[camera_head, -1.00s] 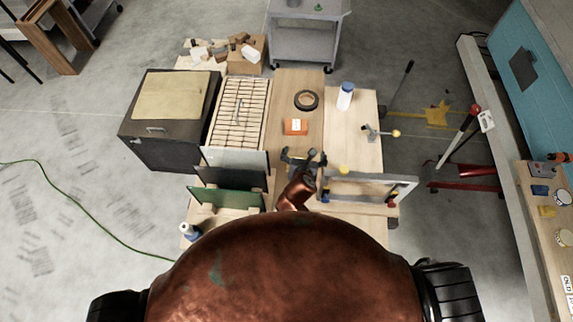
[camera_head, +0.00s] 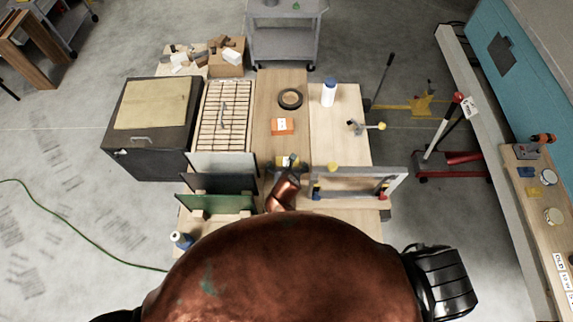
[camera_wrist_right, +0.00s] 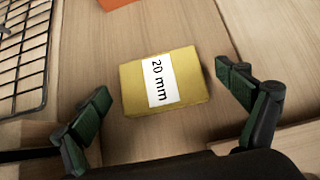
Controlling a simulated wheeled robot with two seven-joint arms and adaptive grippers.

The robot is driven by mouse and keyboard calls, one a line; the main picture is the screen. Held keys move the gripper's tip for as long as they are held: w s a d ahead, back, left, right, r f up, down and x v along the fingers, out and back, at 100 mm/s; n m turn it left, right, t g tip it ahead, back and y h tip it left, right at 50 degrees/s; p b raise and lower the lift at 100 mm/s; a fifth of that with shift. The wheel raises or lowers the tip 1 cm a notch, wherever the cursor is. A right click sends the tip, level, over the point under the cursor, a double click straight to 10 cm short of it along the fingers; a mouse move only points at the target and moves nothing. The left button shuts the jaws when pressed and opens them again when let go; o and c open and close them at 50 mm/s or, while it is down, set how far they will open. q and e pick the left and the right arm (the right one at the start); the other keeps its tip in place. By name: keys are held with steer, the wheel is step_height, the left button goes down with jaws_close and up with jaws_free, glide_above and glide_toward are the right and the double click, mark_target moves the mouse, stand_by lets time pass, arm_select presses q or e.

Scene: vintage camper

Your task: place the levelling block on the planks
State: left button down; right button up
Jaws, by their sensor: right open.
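The levelling block (camera_wrist_right: 135,92) is a yellow block with a white "20 mm" label, lying flat on a pale wood surface in the right wrist view. My right gripper (camera_wrist_right: 163,82) is open, with one dark green-padded finger on each side of the block and gaps showing between them. In the head view, my right gripper (camera_head: 289,163) is over the near part of the wooden top, and partly hides the yellow block. The planks (camera_head: 340,115) appear as pale wooden boards side by side. My left gripper is not in view.
An orange labelled block (camera_head: 283,127) and a black tape ring (camera_head: 290,98) lie beyond the gripper. A white bottle (camera_head: 329,92) stands far right.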

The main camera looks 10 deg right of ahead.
steer(key=shift+c, duration=0.2)
steer(key=shift+r, duration=0.1)
steer(key=c, duration=1.4)
